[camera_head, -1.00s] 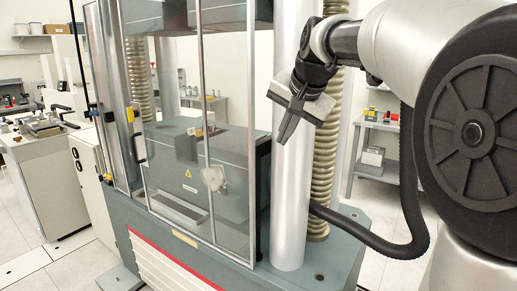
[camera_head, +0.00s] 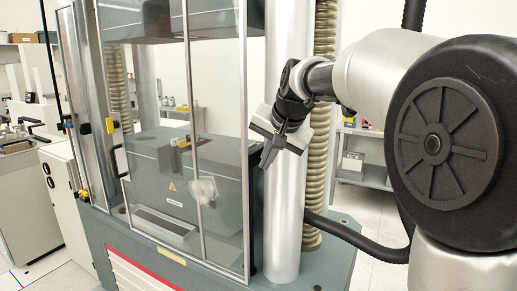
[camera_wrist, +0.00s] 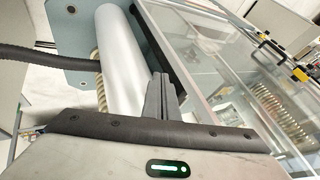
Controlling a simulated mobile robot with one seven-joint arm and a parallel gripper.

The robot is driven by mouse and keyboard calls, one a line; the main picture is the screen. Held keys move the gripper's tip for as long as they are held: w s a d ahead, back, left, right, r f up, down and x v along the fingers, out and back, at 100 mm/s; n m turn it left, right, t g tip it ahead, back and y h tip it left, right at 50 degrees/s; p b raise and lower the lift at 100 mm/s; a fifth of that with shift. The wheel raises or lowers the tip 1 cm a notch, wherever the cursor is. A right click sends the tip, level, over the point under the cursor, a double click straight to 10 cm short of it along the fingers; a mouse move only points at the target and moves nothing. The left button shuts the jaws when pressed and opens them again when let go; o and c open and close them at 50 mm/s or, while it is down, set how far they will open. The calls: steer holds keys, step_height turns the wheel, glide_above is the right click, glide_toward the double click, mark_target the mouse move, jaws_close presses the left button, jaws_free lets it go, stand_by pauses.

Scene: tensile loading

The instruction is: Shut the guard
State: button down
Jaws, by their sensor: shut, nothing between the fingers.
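The guard (camera_head: 221,150) is a clear panel in a thin metal frame across the front of the grey testing machine (camera_head: 180,182). A black handle (camera_head: 117,160) is at its left edge. I cannot tell whether that edge meets the post (camera_head: 93,110) or stands off it. My gripper (camera_head: 267,158) is shut and empty, in front of the silver column (camera_head: 286,210) just right of the guard's right edge. In the wrist view, the closed fingers (camera_wrist: 160,95) show beside the column (camera_wrist: 125,60), with the guard's clear panel (camera_wrist: 205,65) to the right.
A ribbed screw (camera_head: 324,190) stands behind the column. A black hose (camera_head: 355,237) runs low at the right. A yellow and black fitting (camera_head: 111,126) is on the left post. A white cabinet (camera_head: 62,190) stands left of the machine.

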steer(key=shift+w+a+f+p, duration=0.1)
steer(key=shift+w+a+p, duration=0.05)
steer(key=shift+w+a, duration=0.65)
steer(key=shift+w+a+f+p, duration=0.15)
steer(key=shift+w+a, duration=0.3)
steer(key=shift+a, duration=0.5)
steer(key=shift+r, duration=0.1)
